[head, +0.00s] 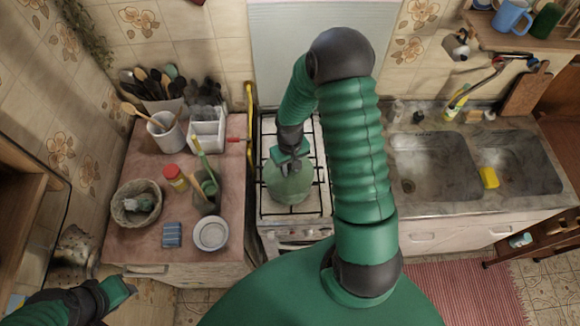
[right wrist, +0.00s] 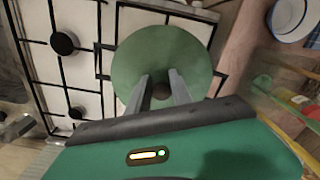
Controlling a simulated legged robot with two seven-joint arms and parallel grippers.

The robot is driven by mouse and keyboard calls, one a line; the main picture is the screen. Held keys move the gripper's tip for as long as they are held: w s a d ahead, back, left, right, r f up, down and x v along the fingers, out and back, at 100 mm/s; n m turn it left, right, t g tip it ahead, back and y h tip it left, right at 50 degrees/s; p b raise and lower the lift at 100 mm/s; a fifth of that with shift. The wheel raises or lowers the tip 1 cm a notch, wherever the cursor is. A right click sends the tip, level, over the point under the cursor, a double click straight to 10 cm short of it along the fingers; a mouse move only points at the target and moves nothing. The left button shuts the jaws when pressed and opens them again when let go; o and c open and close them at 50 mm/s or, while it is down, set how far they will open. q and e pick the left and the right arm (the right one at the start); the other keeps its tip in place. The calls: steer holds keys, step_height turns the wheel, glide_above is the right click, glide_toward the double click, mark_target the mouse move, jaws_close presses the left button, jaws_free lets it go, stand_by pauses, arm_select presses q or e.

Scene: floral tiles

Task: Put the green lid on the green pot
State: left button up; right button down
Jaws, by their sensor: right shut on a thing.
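The green lid (right wrist: 160,45) is a round disc seen from above in the right wrist view. Its dark knob (right wrist: 161,90) lies between the fingers of my right gripper (right wrist: 160,78), which is shut on it. In the head view my right gripper (head: 290,157) is over the stove, above a rounded green shape, the lid (head: 290,188). The green pot cannot be told apart from the lid; the lid hides what is under it, so I cannot tell whether they touch. My left gripper (head: 118,290) is low at the left, away from the stove; its fingers are unclear.
The white stove (head: 272,232) has black grates. The left counter (head: 140,170) holds a utensil crock (head: 166,133), a basket (head: 136,203), a white bowl (head: 211,234), a red jar (head: 176,178) and a blue sponge (head: 172,235). A double sink (head: 430,165) is right.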

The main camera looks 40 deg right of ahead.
steer(key=c, duration=1.1)
jaws_free()
steer(key=shift+s, duration=0.1)
step_height(320, 180, up, 17)
steer(key=b, duration=0.2)
steer(key=s+a+f+n+t+b, duration=0.1)
steer(key=a+f+b, duration=0.3)
steer(key=a+f, duration=0.1)
steer(key=s+a+f+n+b, duration=0.1)
steer(key=s+a+f+b, duration=0.1)
steer(key=a+f+b, duration=0.2)
steer(key=s+a+f+n+t+b, duration=0.1)
steer(key=s+a+f+b, duration=0.1)
steer(key=a+f+b, duration=0.2)
steer(key=shift+s+a+f+t, duration=0.15)
steer(key=shift+a+f+t, duration=0.15)
steer(key=shift+a+f, duration=0.9)
